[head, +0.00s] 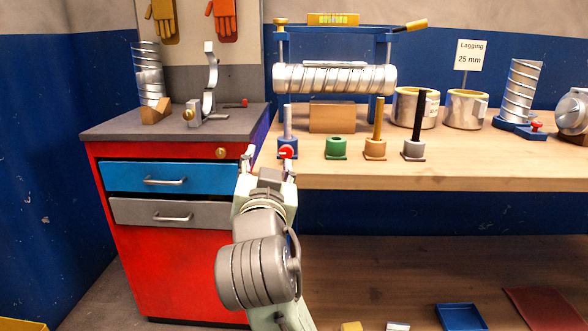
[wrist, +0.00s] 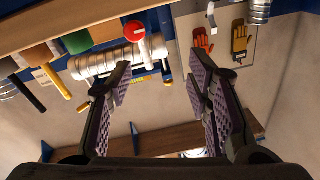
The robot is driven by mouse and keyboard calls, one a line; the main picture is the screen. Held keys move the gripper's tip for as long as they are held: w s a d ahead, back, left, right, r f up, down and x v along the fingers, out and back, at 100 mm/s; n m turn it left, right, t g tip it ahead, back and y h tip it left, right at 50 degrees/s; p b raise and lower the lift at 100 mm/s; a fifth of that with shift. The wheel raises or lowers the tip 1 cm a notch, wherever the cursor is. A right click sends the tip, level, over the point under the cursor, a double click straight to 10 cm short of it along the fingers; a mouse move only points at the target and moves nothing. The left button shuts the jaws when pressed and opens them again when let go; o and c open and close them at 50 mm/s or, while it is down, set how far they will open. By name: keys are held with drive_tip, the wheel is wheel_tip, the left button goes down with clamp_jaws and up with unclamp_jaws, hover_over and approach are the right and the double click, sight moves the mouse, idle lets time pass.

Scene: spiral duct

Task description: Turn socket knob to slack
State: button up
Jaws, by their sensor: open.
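A red round knob (head: 286,152) with a white mark sits on the front of a blue socket (head: 281,142) near the bench's front edge. A grey post (head: 287,120) stands upright in that socket. In the wrist view the knob (wrist: 134,32) shows with its white mark, beyond my fingertips and left of the middle of the gap. My gripper (head: 268,157) is open and empty, low in front of the socket, with its right finger just below the knob in the head view. In the wrist view my gripper (wrist: 159,72) has its fingers wide apart. Any contact with the knob is unclear.
Right of the blue socket stand a green socket (head: 336,148), a tan socket with a wooden post (head: 375,148) and a grey socket with a black post (head: 414,150). A spiral duct (head: 335,79) hangs behind. A red cabinet (head: 165,250) is at the left.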

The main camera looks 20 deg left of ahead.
sight(286, 152)
drive_tip(key=shift+m+h, duration=0.6)
drive_tip(key=shift+h, duration=0.2)
drive_tip(key=w+p, duration=0.3)
drive_tip(key=w+f+p, duration=0.1)
drive_tip(key=w+p, duration=0.2)
drive_tip(key=w, duration=0.1)
drive_tip(key=w+p, duration=0.3)
drive_tip(key=p, duration=0.1)
drive_tip(key=shift+w+a+f, duration=0.25)
drive_tip(key=shift+w, duration=0.05)
drive_tip(key=shift+c, duration=0.6)
clamp_jaws()
